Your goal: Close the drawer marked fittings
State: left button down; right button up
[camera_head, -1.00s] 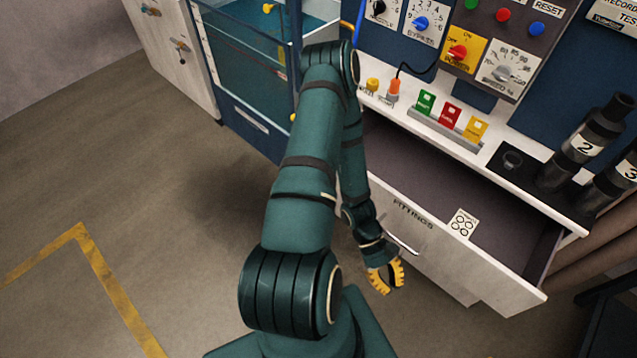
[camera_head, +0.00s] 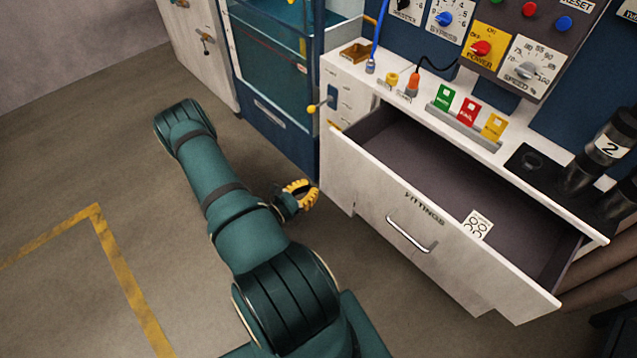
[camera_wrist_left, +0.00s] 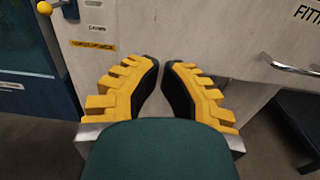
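The drawer marked fittings (camera_head: 450,255) is pulled well out of the white cabinet, and its inside looks empty. In the left wrist view the handle (camera_wrist_left: 290,66) shows at the right edge, below part of the label. My left gripper (camera_head: 303,192) is left of the drawer front, apart from the handle. Its yellow fingers (camera_wrist_left: 162,72) are apart with nothing between them. My right gripper is out of view.
Green, red and yellow cards (camera_head: 468,112) stand in a rack on the cabinet top. Black cylinders (camera_head: 605,150) stand at the right end. A glass-fronted blue unit (camera_head: 275,65) with a yellow knob is left of the cabinet. The floor in front is clear.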

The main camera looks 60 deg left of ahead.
aim_at(345, 164)
pick_arm(q)
jog(key=b+x, duration=0.2)
jog(key=x, duration=1)
jog(key=shift+w, duration=0.3)
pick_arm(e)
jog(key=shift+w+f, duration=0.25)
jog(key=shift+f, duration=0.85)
pick_arm(q)
jog(key=shift+r, duration=0.1)
